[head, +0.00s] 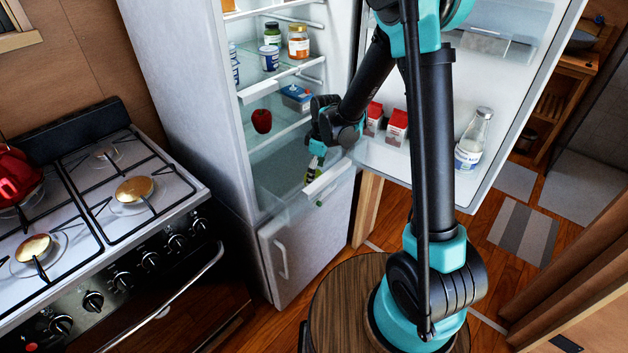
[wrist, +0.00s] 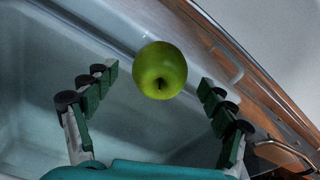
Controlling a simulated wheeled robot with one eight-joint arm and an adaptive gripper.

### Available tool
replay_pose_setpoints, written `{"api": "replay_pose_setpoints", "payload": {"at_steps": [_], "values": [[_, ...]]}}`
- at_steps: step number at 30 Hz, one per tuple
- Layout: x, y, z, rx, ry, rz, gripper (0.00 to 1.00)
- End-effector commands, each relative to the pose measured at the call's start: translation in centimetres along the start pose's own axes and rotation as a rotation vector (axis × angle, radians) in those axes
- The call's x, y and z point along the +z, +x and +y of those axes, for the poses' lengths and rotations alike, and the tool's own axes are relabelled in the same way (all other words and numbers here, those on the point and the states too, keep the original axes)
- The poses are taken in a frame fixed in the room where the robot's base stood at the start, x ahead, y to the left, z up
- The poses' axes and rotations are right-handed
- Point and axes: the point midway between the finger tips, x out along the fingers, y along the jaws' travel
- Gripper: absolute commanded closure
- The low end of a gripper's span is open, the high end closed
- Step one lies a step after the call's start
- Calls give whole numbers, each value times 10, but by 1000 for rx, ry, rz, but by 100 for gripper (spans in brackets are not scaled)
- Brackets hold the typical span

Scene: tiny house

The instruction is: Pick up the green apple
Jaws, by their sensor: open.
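The green apple (wrist: 160,69) shows in the wrist view, round and shiny with its dark stem hollow facing me. It lies between the lines of my two fingers, near their tips, with a gap on each side. My gripper (wrist: 158,79) is open and empty. In the head view my gripper (head: 314,168) reaches down into the low part of the open fridge (head: 180,70). The apple is hard to make out there, as the gripper and the shelf edge hide much of that spot.
A red apple (head: 262,121) and a blue tub (head: 296,97) sit on the shelf above. Jars (head: 298,42) stand higher up. The open fridge door (head: 510,90) holds red cartons (head: 397,127) and a milk bottle (head: 473,140). A stove (head: 95,215) stands left.

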Motion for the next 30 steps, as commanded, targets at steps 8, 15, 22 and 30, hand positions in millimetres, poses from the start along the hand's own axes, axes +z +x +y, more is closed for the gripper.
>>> {"api": "replay_pose_setpoints", "payload": {"at_steps": [8, 15, 22, 30], "values": [[-3, 30, 0, 0, 0, 0, 17], [-2, 32, 0, 0, 0, 0, 17], [-2, 32, 0, 0, 1, 0, 39], [-2, 32, 0, 0, 1, 0, 73]]}}
